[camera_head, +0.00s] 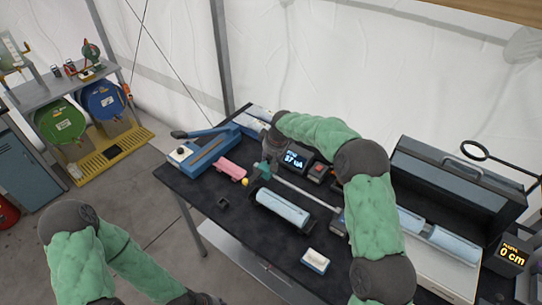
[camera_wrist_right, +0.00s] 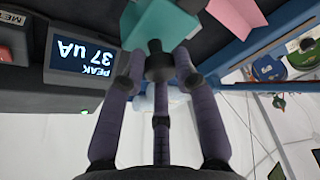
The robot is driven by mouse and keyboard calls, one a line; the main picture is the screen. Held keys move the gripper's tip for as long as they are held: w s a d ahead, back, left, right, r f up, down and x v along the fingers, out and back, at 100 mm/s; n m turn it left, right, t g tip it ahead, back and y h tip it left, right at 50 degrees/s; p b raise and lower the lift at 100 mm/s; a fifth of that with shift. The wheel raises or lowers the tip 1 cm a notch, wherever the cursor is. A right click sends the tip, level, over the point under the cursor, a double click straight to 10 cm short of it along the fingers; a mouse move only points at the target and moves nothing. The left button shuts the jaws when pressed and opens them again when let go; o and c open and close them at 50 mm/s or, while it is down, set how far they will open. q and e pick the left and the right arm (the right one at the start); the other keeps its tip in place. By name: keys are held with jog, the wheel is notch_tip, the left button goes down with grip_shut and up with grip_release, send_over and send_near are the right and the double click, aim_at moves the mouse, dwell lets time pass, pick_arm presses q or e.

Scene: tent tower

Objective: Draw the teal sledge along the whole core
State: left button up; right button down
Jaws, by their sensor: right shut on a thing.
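The teal sledge (camera_wrist_right: 158,28) fills the top middle of the right wrist view, between the dark fingertips of my right gripper (camera_wrist_right: 158,68). In the head view my right gripper (camera_head: 268,160) is at the left end of a pale rail (camera_head: 305,196), and the sledge there is mostly hidden. The pale blue core (camera_head: 283,208) lies in a dark cradle in front of the rail. The gripper is beyond the core's left end. My left gripper (camera_head: 200,299) is at the bottom edge, off the table, too cut off to read.
A meter (camera_head: 293,158) reads peak 37 uA; another display (camera_head: 514,254) reads 0 cm. A pink block (camera_head: 231,170) and blue tool (camera_head: 205,145) lie at left. A small white-topped blue block (camera_head: 315,261) is in front. An open grey case (camera_head: 455,190) stands right.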

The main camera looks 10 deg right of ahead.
jog(key=c, duration=0.9)
grip_release()
jog(key=shift+w+a+r, duration=0.2)
jog(key=shift+w+r, duration=0.1)
jog(key=shift+w, duration=0.1)
jog(key=shift+c, duration=0.2)
jog(key=shift+w+a+f, duration=0.1)
jog(key=shift+a+f, duration=0.05)
jog(key=shift+s, duration=0.2)
jog(key=v, duration=1.2)
